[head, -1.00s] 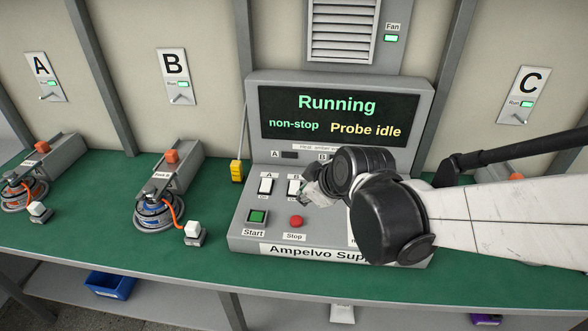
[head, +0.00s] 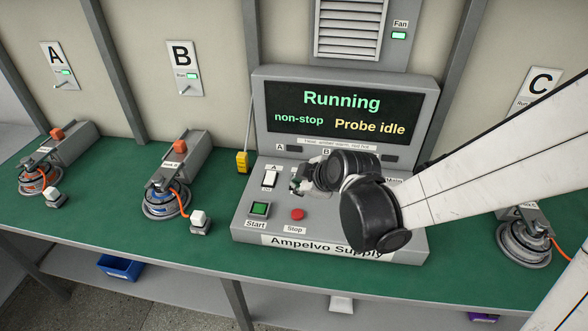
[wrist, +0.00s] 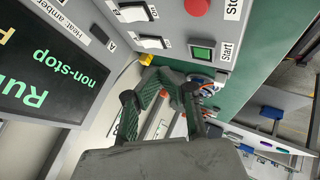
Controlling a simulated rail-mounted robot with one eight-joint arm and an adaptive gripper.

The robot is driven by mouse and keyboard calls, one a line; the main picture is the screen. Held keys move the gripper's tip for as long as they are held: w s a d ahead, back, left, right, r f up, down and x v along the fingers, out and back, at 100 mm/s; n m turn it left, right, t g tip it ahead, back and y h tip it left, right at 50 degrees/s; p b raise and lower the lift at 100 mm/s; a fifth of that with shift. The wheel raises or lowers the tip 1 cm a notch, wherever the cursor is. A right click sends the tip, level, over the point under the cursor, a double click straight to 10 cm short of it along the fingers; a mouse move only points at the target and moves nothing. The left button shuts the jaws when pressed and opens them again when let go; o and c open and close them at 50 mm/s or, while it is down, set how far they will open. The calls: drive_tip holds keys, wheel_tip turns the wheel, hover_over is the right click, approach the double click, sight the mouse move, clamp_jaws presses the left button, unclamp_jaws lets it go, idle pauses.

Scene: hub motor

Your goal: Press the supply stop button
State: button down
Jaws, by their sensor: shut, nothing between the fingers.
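The red stop button (head: 297,214) sits on the sloped front of the grey supply console (head: 245,222), above a "Stop" label and right of the green start button (head: 259,209). In the wrist view the red button (wrist: 197,6) is at the top edge, partly cut off, and the green start button (wrist: 202,53) is below it. My gripper (head: 298,184) is over the console by the B switch, behind the stop button in the head view and apart from it. In the wrist view its fingers (wrist: 170,76) are shut and empty; their tips are not on any button.
The console screen (head: 343,110) reads "Running", "non-stop" and "Probe idle". The white A switch (head: 270,179) is left of my gripper. A yellow block (head: 242,162) stands beside the console.

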sight(298, 214)
wheel_tip(298, 214, down, 9)
drive_tip(key=b, duration=0.7)
drive_tip(key=shift+f+b, duration=0.1)
drive_tip(key=shift+b, duration=0.2)
idle(1.2)
drive_tip(key=shift+f+b, duration=0.25)
drive_tip(key=shift+b, duration=0.05)
drive_tip(key=shift+f+b, duration=0.4)
drive_tip(key=shift+b, duration=0.05)
idle(0.7)
drive_tip(key=shift+r, duration=0.1)
idle(0.3)
drive_tip(key=shift+r+p, duration=0.6)
drive_tip(key=shift+r, duration=0.15)
drive_tip(key=shift+r, duration=0.15)
drive_tip(key=shift+r+p, duration=1.9)
drive_tip(key=shift+r, duration=0.5)
